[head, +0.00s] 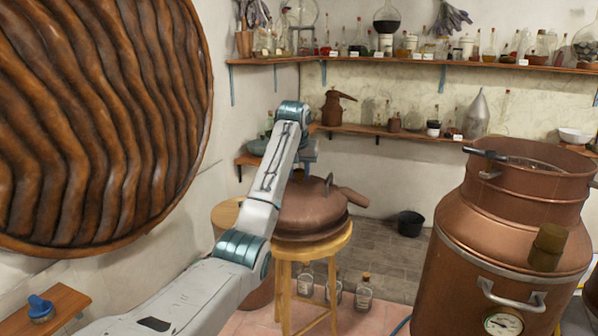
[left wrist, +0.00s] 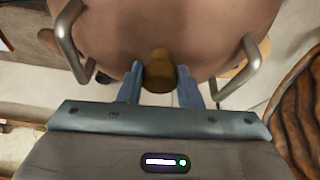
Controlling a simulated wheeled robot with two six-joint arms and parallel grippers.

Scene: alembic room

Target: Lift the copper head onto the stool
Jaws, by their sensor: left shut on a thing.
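The copper head (head: 312,208) is a round, squat copper vessel with a spout pointing right. In the head view it is at the top of the wooden stool (head: 330,244); I cannot tell whether its full weight rests there. My left gripper is above the copper head, mostly hidden behind my own arm in the head view. In the left wrist view, the fingers of my left gripper (left wrist: 159,88) are shut on the brownish knob of the copper head (left wrist: 110,35), between two metal handles. My right gripper is not in view.
A large copper pot (head: 500,230) with an open top stands at the right. Several glass bottles (head: 363,293) stand on the floor by the stool. A black bucket (head: 410,223) is farther back. A big ribbed wooden disc (head: 100,110) fills the left.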

